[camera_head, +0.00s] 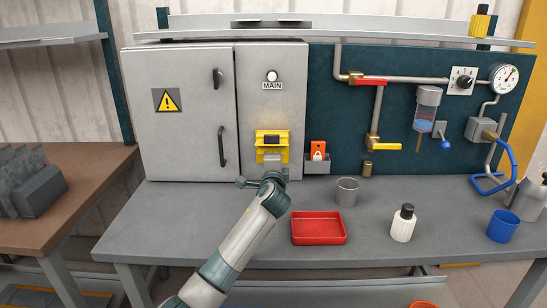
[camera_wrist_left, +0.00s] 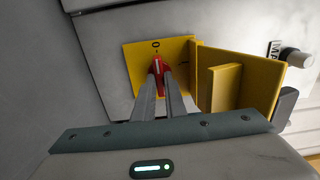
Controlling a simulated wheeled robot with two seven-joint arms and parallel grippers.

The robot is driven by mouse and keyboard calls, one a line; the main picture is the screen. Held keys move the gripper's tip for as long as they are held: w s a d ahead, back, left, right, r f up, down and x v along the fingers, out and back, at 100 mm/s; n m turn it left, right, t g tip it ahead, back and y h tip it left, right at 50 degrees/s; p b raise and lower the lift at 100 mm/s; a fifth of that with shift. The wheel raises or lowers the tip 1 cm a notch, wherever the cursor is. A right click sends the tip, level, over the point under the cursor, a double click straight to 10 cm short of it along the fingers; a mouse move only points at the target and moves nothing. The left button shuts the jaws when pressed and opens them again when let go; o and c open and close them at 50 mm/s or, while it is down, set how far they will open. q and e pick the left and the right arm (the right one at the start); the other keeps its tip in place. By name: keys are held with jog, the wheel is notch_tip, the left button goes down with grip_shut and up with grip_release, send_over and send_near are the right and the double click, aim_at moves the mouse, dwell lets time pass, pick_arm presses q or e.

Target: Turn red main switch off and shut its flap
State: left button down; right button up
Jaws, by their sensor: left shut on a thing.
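The red main switch (camera_wrist_left: 157,66) sits on a yellow plate (camera_wrist_left: 139,63) in the left wrist view. Its white line points toward the "0" mark, with the "I" mark off to one side. My left gripper (camera_wrist_left: 164,76) is shut on the red switch handle, one finger on each side. The yellow flap (camera_wrist_left: 236,80) stands open, out from the plate beside the fingers. In the head view the yellow flap (camera_head: 272,137) is on the grey cabinet under the MAIN label, and my left gripper (camera_head: 272,160) covers the switch from below. My right gripper is not in view.
A round button or lamp (camera_head: 272,76) is above the MAIN label. A holder with an orange tag (camera_head: 318,151) is right of the switch. A red tray (camera_head: 319,228), a grey cup (camera_head: 346,191) and a white bottle (camera_head: 402,224) stand on the bench.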

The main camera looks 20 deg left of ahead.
pick_arm(q)
jog(key=shift+f, duration=0.1)
jog(key=c, duration=1.8)
grip_release()
jog(key=shift+s, duration=0.1)
